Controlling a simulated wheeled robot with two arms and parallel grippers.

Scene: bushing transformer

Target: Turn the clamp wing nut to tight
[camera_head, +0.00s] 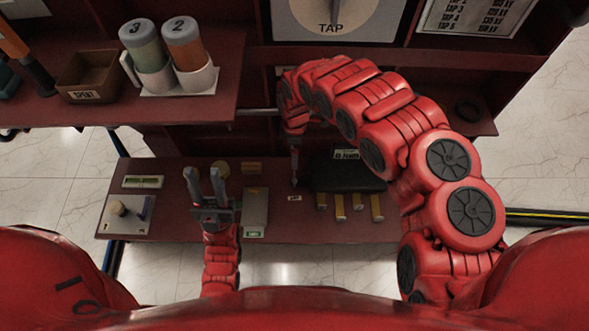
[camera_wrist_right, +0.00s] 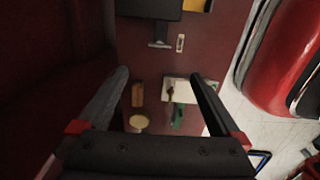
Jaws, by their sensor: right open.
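I cannot make out the clamp wing nut for certain. In the right wrist view, a small brass-coloured piece (camera_wrist_right: 171,92) shows over a pale plate (camera_wrist_right: 205,90), with a small green part (camera_wrist_right: 178,118) beside it. Both are too small to identify. The pale plate also shows in the head view (camera_head: 255,207). My left gripper (camera_head: 202,172) is open over the lower shelf, just left of the plate, its fingers apart and empty. My right gripper (camera_wrist_right: 161,75) is open and empty above the shelf. In the head view my right arm hides most of it.
The lower shelf (camera_head: 175,218) also holds a panel with a knob (camera_head: 118,208), a yellow disc (camera_head: 221,167), a brown block (camera_head: 251,168) and a black box (camera_head: 345,174). The upper shelf carries a brown bin (camera_head: 88,76) and two numbered cylinders, 3 (camera_head: 141,43) and 2 (camera_head: 184,44).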

